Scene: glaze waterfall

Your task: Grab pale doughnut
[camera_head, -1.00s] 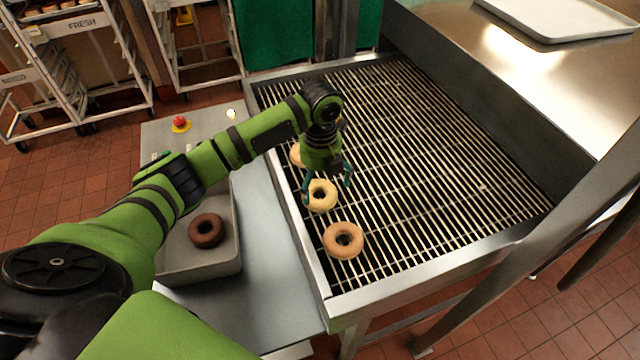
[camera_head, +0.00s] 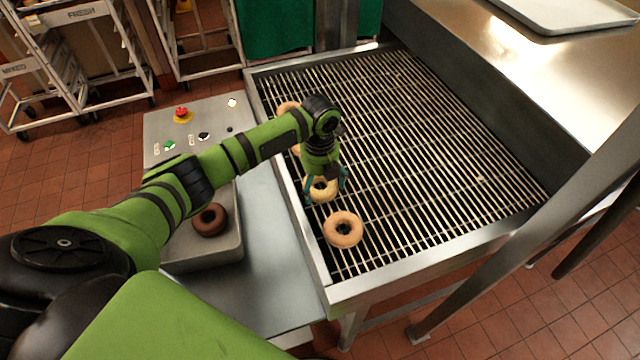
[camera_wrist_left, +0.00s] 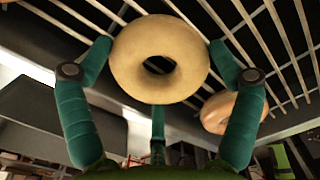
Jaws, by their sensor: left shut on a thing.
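The pale doughnut (camera_head: 322,190) is on the wire rack (camera_head: 430,150), near its left side. My left gripper (camera_head: 325,188) is over it from above, with teal fingers on its sides. In the left wrist view the pale doughnut (camera_wrist_left: 160,58) fills the space between the fingertips of my left gripper (camera_wrist_left: 160,55), which is shut on it. I cannot tell whether it is lifted off the wires. My right gripper is not in view.
A browner doughnut (camera_head: 343,230) lies just in front on the rack, and others (camera_head: 288,107) lie behind, partly hidden by my arm. A grey tray (camera_head: 215,252) at left holds a chocolate doughnut (camera_head: 210,219). A control panel with a red button (camera_head: 182,113) stands behind it.

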